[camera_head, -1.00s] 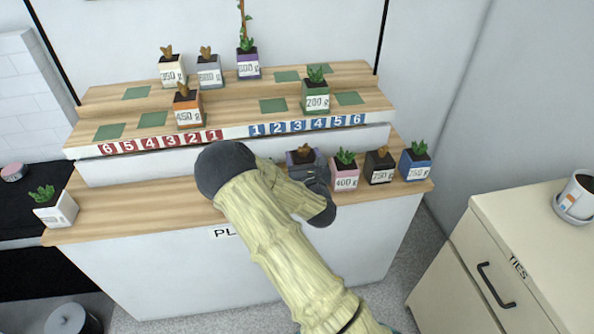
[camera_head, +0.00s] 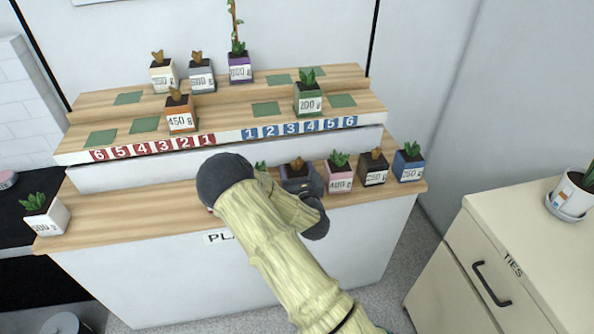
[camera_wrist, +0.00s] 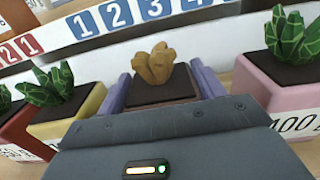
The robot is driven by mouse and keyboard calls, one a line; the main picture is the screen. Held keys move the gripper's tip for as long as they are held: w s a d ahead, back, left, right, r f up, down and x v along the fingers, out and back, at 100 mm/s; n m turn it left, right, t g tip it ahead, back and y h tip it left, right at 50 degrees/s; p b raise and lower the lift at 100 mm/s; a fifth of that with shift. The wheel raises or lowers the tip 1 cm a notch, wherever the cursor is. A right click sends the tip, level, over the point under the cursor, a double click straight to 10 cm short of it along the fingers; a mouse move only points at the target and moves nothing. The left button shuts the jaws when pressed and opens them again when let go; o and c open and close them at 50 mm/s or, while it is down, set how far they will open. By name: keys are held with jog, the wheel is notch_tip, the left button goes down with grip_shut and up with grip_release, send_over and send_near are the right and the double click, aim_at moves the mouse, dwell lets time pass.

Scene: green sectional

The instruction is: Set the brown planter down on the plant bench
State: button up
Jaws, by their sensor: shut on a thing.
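The brown planter, with a withered tan plant (camera_wrist: 154,64) and dark soil (camera_wrist: 162,91), is between the two lavender fingers of my gripper (camera_wrist: 161,74), which is shut on it. In the head view its tan plant (camera_head: 297,163) shows past my arm, which hides most of the pot. The plant bench (camera_head: 130,208) is the wood-topped white unit with a partly hidden "PL" label. The planter is over its front shelf, level with the row of pots there. I cannot tell whether its base touches the wood.
A pink 400 g planter (camera_head: 339,182) stands close on the right, then a dark 250 g planter (camera_head: 374,176) and a blue planter (camera_head: 408,171). Close on the left are a yellow planter (camera_wrist: 70,128) and a red one (camera_wrist: 14,130). The numbered step (camera_head: 240,133) rises behind.

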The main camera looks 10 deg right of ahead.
jog(key=o, duration=1.2)
jog(key=shift+r, duration=0.1)
jog(key=shift+s, duration=0.25)
jog(key=s, duration=1.1)
jog(key=shift+s+b, duration=0.3)
